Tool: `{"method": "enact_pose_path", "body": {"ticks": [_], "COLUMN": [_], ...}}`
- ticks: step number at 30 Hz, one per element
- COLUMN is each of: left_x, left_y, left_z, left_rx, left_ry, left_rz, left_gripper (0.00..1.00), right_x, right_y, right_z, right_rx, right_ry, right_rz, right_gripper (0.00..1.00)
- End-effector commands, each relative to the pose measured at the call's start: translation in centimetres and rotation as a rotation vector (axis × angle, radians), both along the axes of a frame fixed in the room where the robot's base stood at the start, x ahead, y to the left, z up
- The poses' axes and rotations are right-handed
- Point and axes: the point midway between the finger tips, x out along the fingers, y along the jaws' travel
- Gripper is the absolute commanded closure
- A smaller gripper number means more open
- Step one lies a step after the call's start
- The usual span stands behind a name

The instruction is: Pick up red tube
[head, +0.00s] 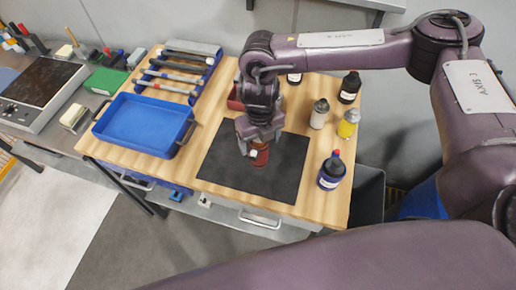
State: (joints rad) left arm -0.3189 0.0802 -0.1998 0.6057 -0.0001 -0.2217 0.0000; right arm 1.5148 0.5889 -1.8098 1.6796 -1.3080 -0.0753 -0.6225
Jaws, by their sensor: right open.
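The red tube (261,157) stands on the dark mat (222,165) on the wooden table. My right gripper (257,151) is over it, with the fingers down around or beside its upper part. The gripper is open. It hides part of the tube, and I cannot tell whether a finger touches it. My left gripper does not show.
A blue tray (145,124) lies on the table's left, near a rack with several tools (177,73). A dark blue bottle (331,171), a yellow bottle (348,123), a grey bottle (319,114) and a black bottle (349,88) stand right of the mat.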

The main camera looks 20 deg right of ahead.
Motion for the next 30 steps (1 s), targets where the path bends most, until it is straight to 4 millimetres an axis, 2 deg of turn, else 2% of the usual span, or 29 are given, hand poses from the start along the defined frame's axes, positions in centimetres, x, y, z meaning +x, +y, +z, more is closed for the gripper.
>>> {"method": "enact_pose_path", "body": {"ticks": [1, 6, 10, 14, 26, 27, 30], "left_x": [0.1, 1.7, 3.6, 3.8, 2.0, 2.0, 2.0], "left_y": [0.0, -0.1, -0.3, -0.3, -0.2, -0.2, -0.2], "left_z": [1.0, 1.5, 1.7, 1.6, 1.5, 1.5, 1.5], "left_rx": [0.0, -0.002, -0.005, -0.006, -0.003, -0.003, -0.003], "left_ry": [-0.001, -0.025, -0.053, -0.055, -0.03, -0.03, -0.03], "left_rz": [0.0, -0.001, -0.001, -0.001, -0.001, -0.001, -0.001], "left_gripper": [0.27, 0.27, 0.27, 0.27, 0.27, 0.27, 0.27], "right_x": [0.1, 0.1, 0.2, 0.2, 0.1, 0.2, 0.2], "right_y": [0.0, 0.0, 0.0, 0.0, 0.0, 0.0, 0.0], "right_z": [-0.4, -2.6, -3.0, -3.0, -3.0, -2.9, -2.9], "right_rx": [-0.003, -0.001, 0.0, 0.0, 0.0, 0.001, 0.001], "right_ry": [0.004, 0.002, 0.0, 0.0, 0.0, -0.001, -0.001], "right_rz": [0.0, 0.0, 0.001, 0.001, 0.001, 0.001, 0.001], "right_gripper": [0.25, 0.25, 0.25, 0.25, 0.76, 0.79, 0.79]}}
